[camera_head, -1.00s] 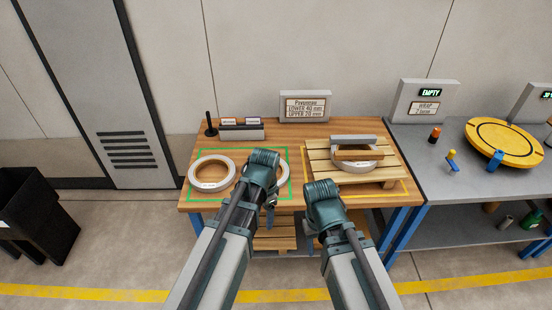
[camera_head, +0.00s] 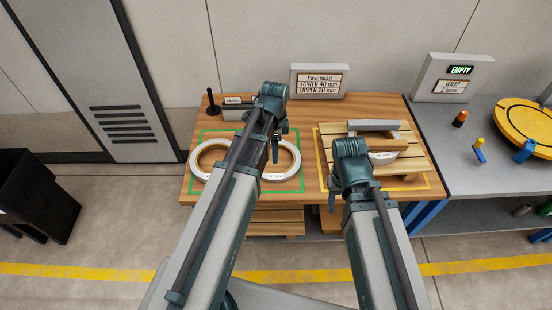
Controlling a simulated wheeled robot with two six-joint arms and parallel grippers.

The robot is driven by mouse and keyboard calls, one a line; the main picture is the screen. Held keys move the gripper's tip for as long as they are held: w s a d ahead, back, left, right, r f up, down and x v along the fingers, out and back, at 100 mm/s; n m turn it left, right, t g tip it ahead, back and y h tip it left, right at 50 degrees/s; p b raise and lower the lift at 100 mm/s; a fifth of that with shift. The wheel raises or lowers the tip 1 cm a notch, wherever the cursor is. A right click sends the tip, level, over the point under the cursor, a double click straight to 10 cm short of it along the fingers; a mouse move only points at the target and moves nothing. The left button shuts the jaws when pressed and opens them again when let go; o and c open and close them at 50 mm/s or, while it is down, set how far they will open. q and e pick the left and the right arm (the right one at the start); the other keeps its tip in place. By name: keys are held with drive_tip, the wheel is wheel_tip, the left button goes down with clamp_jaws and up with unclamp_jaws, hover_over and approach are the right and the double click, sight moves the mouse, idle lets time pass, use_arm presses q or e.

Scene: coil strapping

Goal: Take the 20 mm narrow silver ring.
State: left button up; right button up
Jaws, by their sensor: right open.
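Two silver rings lie flat in the green outlined area on the wooden table: a left ring (camera_head: 195,162) and a right ring (camera_head: 294,160), both partly hidden by my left arm. Their labels are too small to read surely, so I cannot tell which is the 20 mm one. Another silver ring (camera_head: 385,156) lies on the wooden pallet with a wooden block and grey bar over it, partly behind my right arm. My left gripper (camera_head: 276,152) points down over the right ring's left side; its jaws are unclear. My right gripper (camera_head: 332,200) is open near the pallet's front left corner.
A sign (camera_head: 319,82) reads LOWER 40 mm, UPPER 20 mm. A black post (camera_head: 212,103) stands at the table's back left. The pallet (camera_head: 335,148) sits in a yellow outline. A grey bench (camera_head: 455,145) with a yellow turntable (camera_head: 528,125) adjoins on the right.

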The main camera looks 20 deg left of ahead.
use_arm(q)
drive_tip(key=b, duration=0.8)
hover_over(275, 177)
drive_tip(key=w, duration=0.1)
wheel_tip(275, 177, down, 8)
drive_tip(key=shift+a+f, duration=0.1)
drive_tip(key=shift+f, duration=0.1)
drive_tip(key=f+b, duration=0.5)
drive_tip(key=shift+s+f, duration=0.15)
drive_tip(key=shift+s, duration=0.2)
clamp_jaws()
idle(0.5)
